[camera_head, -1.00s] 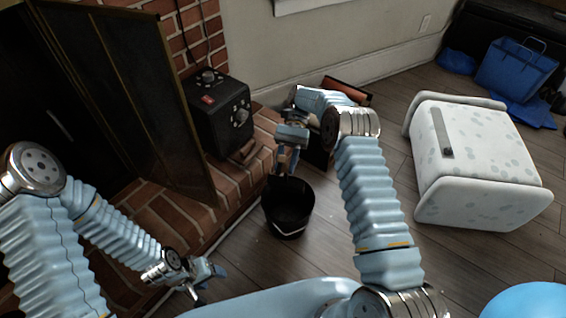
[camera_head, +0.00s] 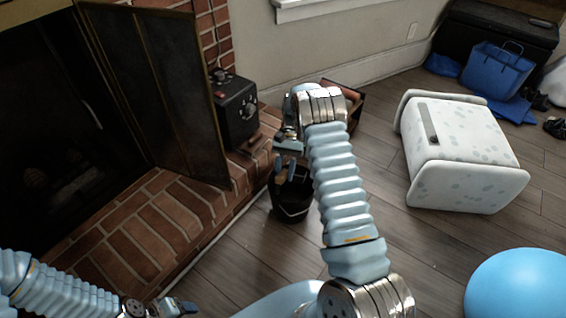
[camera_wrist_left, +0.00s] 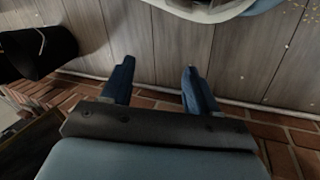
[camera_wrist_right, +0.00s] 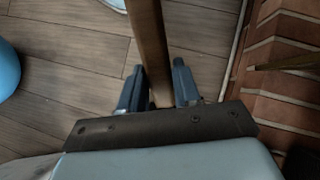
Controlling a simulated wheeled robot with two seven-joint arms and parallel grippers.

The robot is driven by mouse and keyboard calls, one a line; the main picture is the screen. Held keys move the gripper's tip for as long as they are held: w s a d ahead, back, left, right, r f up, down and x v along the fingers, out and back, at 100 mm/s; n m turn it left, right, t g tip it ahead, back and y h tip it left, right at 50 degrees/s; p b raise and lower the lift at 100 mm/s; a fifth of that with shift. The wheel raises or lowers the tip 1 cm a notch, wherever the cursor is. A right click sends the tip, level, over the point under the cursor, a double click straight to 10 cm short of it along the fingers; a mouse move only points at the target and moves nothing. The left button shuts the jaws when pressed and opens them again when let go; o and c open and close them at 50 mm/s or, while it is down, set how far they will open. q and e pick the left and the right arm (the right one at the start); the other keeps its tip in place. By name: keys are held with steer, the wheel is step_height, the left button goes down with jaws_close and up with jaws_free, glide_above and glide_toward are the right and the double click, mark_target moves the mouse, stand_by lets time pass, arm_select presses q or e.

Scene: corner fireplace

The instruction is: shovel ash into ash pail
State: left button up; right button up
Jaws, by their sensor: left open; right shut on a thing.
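The black ash pail (camera_head: 291,208) stands on the wood floor beside the brick hearth. It also shows at the left of the left wrist view (camera_wrist_left: 38,52). My right gripper (camera_head: 286,167) appears over the pail's rim in the head view and partly covers its opening. In the right wrist view my right gripper (camera_wrist_right: 158,88) is shut on a wooden handle (camera_wrist_right: 149,40); the tool's head is out of view, so I cannot tell whether it is the shovel. My left gripper (camera_head: 184,307) is low at the picture's bottom. Its fingers (camera_wrist_left: 158,82) are apart and empty.
The fireplace opening (camera_head: 45,130) is at left, its folding screen (camera_head: 160,90) beside it. A black box with knobs (camera_head: 237,108) stands on the brick hearth (camera_head: 160,215). A white spotted stool (camera_head: 465,150) and blue ball (camera_head: 520,285) are at right. Pale specks (camera_wrist_left: 287,30) dot the floor.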

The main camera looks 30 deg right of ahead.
steer(key=s+a+f+t+h+b, duration=0.5)
steer(key=s+a+f+t+h, duration=0.1)
steer(key=f, duration=0.4)
step_height(320, 180, up, 6)
steer(key=p, duration=0.5)
steer(key=shift+w+d, duration=0.3)
